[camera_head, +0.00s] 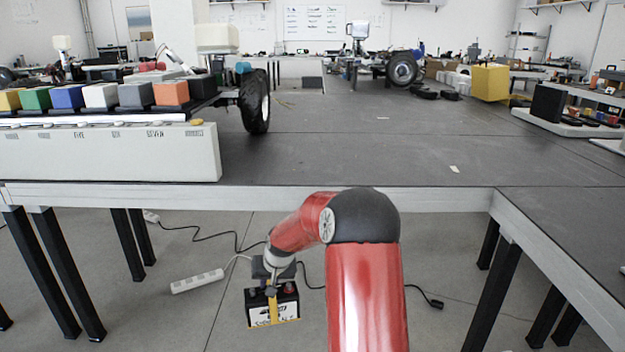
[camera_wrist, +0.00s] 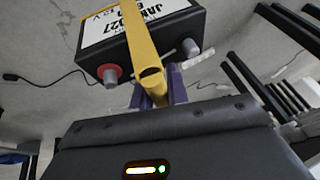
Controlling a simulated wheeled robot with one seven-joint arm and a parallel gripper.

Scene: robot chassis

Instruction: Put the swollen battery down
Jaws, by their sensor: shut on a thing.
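In the wrist view the battery (camera_wrist: 135,35) fills the upper middle, with a red-ringed terminal and a grey terminal. There my gripper's purple fingers (camera_wrist: 172,88) close around the yellow handle. I cannot tell from these views whether the battery is swollen.
The dark tabletop (camera_head: 350,155) has wide free room in the middle. A white rack with coloured blocks (camera_head: 110,150) stands on its left. A wheeled chassis (camera_head: 255,102) and a yellow box (camera_head: 490,82) stand farther back. A side table (camera_head: 575,225) is at right. A power strip (camera_head: 197,281) lies on the floor.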

